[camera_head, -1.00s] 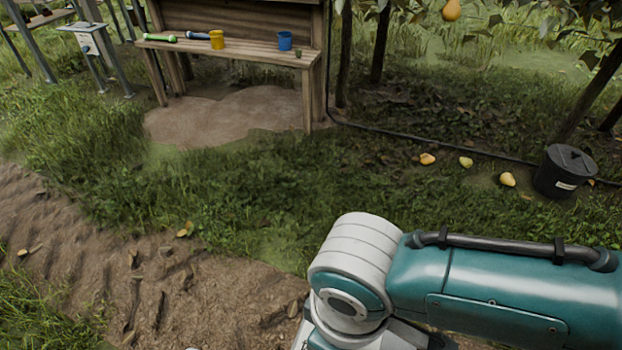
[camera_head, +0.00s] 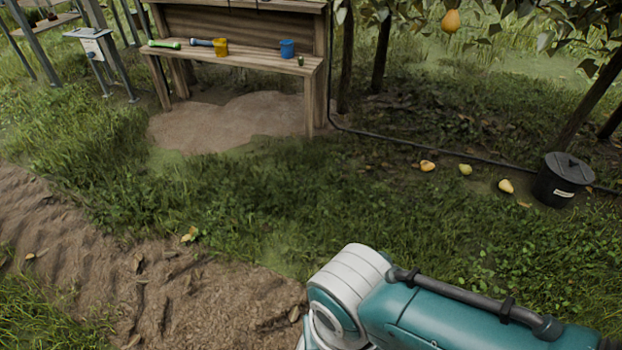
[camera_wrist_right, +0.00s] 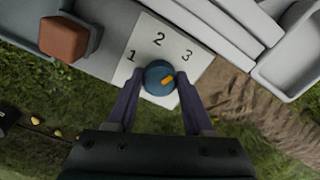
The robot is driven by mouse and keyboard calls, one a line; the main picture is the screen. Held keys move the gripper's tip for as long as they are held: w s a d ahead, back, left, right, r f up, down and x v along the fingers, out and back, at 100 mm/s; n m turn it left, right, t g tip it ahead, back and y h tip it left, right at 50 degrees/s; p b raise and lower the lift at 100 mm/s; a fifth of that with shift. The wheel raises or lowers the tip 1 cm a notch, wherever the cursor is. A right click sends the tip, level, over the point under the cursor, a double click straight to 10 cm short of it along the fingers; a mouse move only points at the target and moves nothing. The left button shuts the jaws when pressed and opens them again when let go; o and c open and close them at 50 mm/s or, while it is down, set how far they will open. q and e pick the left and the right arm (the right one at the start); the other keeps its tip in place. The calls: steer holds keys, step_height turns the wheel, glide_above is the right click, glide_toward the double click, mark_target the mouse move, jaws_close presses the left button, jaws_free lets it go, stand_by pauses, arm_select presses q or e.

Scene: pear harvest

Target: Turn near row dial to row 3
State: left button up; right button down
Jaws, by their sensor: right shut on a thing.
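In the right wrist view, a round blue dial (camera_wrist_right: 158,77) with an orange pointer mark sits on a white plate (camera_wrist_right: 148,38) printed 1, 2 and 3. The head view shows part of my right arm at the lower right, but neither the dial nor the right gripper. My left gripper is in neither current view.
A reddish-brown block (camera_wrist_right: 64,38) and grey panels (camera_wrist_right: 225,30) lie around the plate. In the head view, a wooden bench (camera_head: 240,62) with a yellow cup (camera_head: 221,47) and blue cup (camera_head: 287,48) stands at the back. A black lidded bucket (camera_head: 562,182) stands at right.

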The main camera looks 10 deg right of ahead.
steer(key=shift+m, duration=0.9)
steer(key=shift+c, duration=1.4)
jaws_free()
step_height(320, 180, up, 10)
steer(key=p, duration=0.8)
